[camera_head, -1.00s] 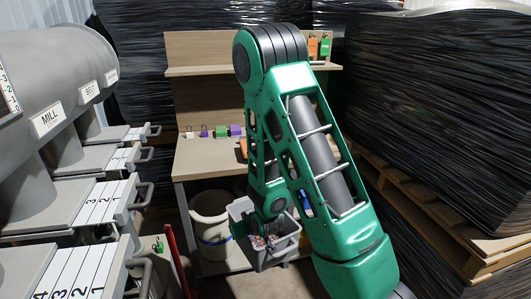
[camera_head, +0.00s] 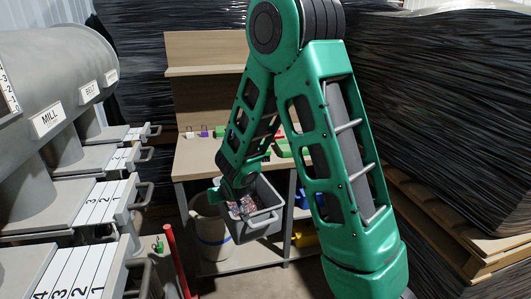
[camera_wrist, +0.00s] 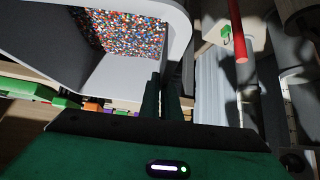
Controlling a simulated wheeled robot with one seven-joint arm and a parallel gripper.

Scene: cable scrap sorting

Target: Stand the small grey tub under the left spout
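A small grey tub (camera_head: 258,226) with multicoloured granules in it hangs in the air in front of the workbench, slightly tilted in the head view. My gripper (camera_head: 230,190) is at its left rim. In the wrist view the tub (camera_wrist: 120,75) fills the upper left, and my gripper's two dark fingers (camera_wrist: 162,97) look closed on its rim. At left, a grey machine has downpipes over numbered slide gates; the labels MILL (camera_head: 47,119) and BELT (camera_head: 89,92) are readable. I cannot tell which outlet is the left spout; the outlets' undersides are hidden.
A workbench (camera_head: 194,160) with small coloured items stands behind the tub. A pale round bucket (camera_head: 211,238) is under it. A red pole (camera_head: 176,262) stands between machine and bench. Gate handles (camera_head: 142,190) jut out from the machine. Black-wrapped pallets (camera_head: 450,110) fill the right.

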